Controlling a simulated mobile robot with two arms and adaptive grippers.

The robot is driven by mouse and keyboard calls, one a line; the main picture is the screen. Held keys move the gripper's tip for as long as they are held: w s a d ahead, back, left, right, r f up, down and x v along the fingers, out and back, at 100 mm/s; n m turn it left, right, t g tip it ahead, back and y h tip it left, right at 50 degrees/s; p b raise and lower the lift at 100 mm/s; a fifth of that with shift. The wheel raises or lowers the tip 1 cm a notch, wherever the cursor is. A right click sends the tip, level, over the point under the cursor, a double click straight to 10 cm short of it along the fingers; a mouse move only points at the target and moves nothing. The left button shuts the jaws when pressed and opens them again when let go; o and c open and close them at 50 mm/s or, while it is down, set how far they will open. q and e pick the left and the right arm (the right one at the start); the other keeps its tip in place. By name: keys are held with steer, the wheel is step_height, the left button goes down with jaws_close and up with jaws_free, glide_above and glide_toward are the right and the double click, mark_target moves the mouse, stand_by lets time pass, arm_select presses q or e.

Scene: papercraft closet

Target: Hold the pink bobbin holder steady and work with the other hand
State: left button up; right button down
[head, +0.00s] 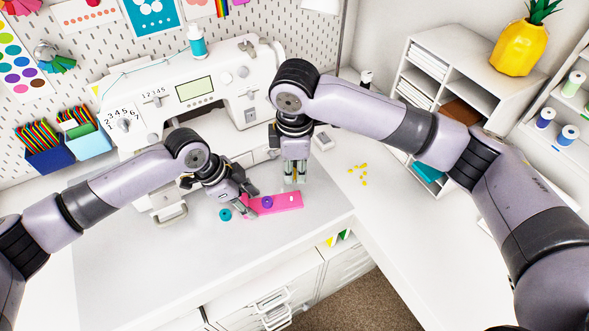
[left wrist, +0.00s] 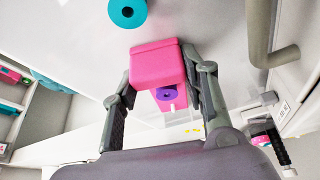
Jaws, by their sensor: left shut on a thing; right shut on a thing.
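The pink bobbin holder (head: 281,203) lies on the white table in front of the sewing machine. My left gripper (head: 245,208) is shut on its left end, with a finger on each side; the holder's pink end (left wrist: 157,66) also shows in the left wrist view. A purple bobbin (head: 267,202) sits on the holder, and a small white peg (head: 292,198) stands bare to its right. A teal bobbin (head: 225,215) lies on the table beside my left gripper. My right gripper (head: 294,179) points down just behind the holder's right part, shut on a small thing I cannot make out.
The white sewing machine (head: 200,88) stands close behind both grippers. Several small yellow pieces (head: 359,175) lie on the table to the right. A white shelf unit (head: 448,75) stands at the back right. The table's front left area is clear.

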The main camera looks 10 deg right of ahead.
arm_select(q)
steer(key=shift+s+a+f, duration=0.1)
steer(key=shift+f, duration=0.1)
steer(key=o, duration=0.7)
steer(key=shift+o, duration=0.9)
arm_select(e)
steer(key=shift+w, duration=0.1)
arm_select(q)
steer(key=shift+r, duration=0.2)
steer(key=shift+r, duration=0.7)
steer(key=shift+o, duration=0.4)
steer(key=o, duration=0.5)
